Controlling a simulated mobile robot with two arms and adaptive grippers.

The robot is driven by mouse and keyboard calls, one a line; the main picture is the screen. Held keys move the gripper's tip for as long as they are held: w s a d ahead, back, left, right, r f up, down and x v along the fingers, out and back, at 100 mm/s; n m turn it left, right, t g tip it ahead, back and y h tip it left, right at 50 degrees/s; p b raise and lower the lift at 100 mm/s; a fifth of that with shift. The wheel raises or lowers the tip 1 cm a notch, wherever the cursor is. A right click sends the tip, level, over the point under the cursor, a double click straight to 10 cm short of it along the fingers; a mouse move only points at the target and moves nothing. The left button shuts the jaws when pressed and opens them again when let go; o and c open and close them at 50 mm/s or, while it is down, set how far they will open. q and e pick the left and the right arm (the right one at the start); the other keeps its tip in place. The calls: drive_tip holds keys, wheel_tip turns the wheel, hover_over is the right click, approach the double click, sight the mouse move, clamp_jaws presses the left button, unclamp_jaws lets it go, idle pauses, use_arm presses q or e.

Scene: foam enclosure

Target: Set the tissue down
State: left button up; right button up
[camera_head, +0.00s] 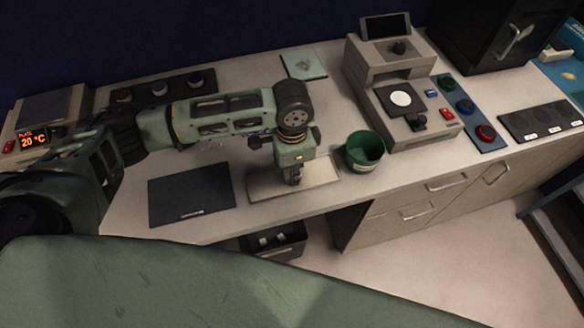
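My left arm reaches in from the left, and its gripper (293,177) points down over a pale flat mat or tray (322,172) near the counter's front edge. The fingers are small and dark here, and I cannot tell whether they are open or shut. I cannot make out a tissue between them. A pale green square sheet or pad (303,65) lies at the back of the counter; I cannot tell whether it is the tissue. My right gripper is not in view.
A green bin (364,151) stands just right of the pale mat. A dark flat pad (191,194) lies to its left. A grey machine (418,124) and a button panel (465,105) stand to the right. A dark open container (275,243) sits below the counter edge.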

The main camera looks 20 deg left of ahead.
use_arm(q)
drive_tip(key=o, duration=0.7)
drive_tip(key=shift+f, duration=0.1)
wheel_tip(320, 180, up, 12)
drive_tip(key=b, duration=0.2)
drive_tip(key=shift+r+b, duration=0.2)
drive_tip(key=shift+b, duration=0.1)
